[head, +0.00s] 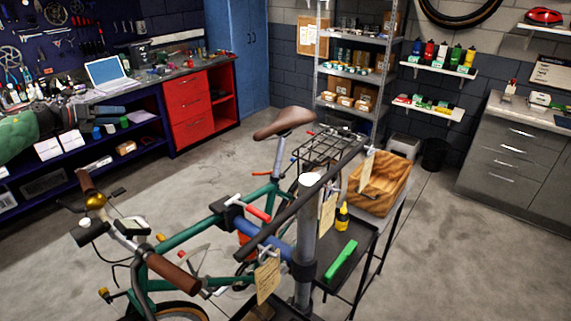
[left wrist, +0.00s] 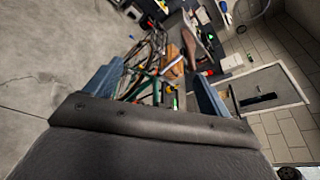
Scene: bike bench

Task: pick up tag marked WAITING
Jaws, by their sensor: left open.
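Three cream paper tags hang along a dark bar (head: 300,200) above the tool tray: a near tag (head: 267,281), a middle tag (head: 327,213) and a far tag (head: 367,164). Their writing is too small to read, so I cannot tell which one is marked WAITING. My left gripper (left wrist: 154,72) shows in the left wrist view with its two blue-grey fingers apart and nothing between them. It is well away from the bike and the tags. I do not make out either gripper in the head view.
A green bike (head: 185,237) is held at a grey stand post (head: 307,245). A dark tray (head: 350,250) holds a green tool (head: 341,260) and a yellow bottle (head: 342,217). Floor is clear at right.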

